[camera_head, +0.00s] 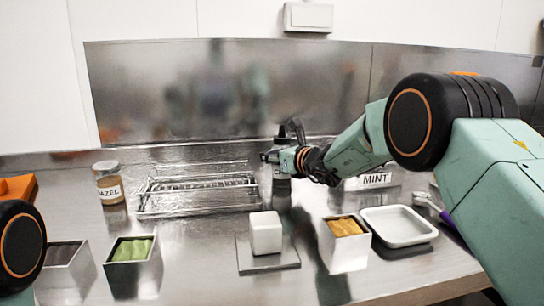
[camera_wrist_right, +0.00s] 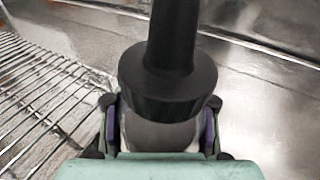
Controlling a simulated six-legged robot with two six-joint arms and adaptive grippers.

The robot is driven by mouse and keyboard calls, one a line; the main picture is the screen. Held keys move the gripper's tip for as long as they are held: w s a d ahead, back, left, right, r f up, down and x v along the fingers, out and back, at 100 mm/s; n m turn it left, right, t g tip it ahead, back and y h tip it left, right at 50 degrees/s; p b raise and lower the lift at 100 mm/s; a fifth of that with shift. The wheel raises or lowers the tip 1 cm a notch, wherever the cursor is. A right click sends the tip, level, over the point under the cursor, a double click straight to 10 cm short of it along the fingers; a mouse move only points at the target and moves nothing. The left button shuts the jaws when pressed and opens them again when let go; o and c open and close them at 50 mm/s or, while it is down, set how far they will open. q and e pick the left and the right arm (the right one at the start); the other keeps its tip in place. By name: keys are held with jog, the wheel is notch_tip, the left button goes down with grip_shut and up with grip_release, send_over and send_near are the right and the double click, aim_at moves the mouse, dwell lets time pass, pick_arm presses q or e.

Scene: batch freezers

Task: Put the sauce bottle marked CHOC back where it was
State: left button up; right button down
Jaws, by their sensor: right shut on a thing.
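My right gripper (camera_head: 277,158) is at the back of the steel counter, just right of the wire rack. In the right wrist view the gripper (camera_wrist_right: 160,130) is shut around a pale bottle with a black cap and nozzle (camera_wrist_right: 168,85). The bottle looks upright between the fingers. No label shows on it, so I cannot read CHOC. In the head view the bottle is mostly hidden by the gripper, and I cannot tell whether its base touches the counter. My left gripper is out of view.
The wire rack (camera_head: 198,182) is left of the gripper, with a HAZEL jar (camera_head: 109,190) beyond. A MINT label (camera_head: 377,180) is behind my right forearm. In front stand a white block (camera_head: 266,232), green tub (camera_head: 133,268), ochre tub (camera_head: 346,255) and white tray (camera_head: 400,241).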

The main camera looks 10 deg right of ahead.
jog(key=shift+w+d, duration=0.1)
jog(key=shift+w, duration=0.05)
jog(key=shift+s+b, duration=0.2)
jog(key=shift+b, duration=0.2)
jog(key=c, duration=1.1)
grip_release()
jog(key=shift+w+f, duration=0.15)
jog(key=shift+f, duration=0.05)
jog(key=o, duration=0.5)
jog(key=shift+r, duration=0.1)
